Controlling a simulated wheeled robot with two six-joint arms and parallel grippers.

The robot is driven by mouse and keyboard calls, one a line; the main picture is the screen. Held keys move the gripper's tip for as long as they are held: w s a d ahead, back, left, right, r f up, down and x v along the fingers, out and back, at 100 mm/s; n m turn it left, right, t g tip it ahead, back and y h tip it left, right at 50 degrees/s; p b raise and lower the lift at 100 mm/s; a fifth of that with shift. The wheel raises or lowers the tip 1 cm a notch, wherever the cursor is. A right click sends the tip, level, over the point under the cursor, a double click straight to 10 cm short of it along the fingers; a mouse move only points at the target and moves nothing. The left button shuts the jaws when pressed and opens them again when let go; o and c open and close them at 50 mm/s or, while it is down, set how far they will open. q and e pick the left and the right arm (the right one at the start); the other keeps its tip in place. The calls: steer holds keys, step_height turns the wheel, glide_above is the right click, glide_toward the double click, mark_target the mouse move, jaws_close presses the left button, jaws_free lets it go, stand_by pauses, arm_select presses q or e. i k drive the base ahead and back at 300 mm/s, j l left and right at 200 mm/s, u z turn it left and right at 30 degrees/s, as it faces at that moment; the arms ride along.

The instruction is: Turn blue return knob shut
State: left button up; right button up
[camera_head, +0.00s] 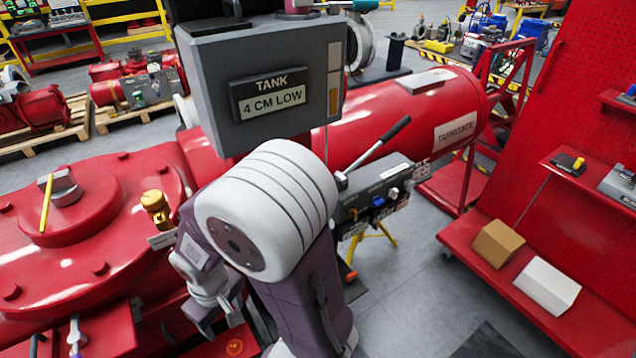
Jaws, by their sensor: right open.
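A blue knob (378,202) sits on the front of a grey control block (376,182), right of the picture's middle. A brass-coloured fitting and a pale knob (393,193) are on either side of it. My right arm fills the middle of the view, and its big white joint covers the block's left end. My right gripper (221,318) is low and left of that joint, pointing down and open. It is well apart from the blue knob, and I see nothing between its fingers. My left gripper is not in view.
A grey box (262,75) reading "TANK 4 CM LOW" stands above my right arm. A black-gripped lever (385,137) rises from the block. A large red actuator body (85,215) lies at the left. A red shelf cart (590,315) stands at the right, with open floor before it.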

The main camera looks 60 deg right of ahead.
mark_target(376, 201)
steer(key=z, duration=2.45)
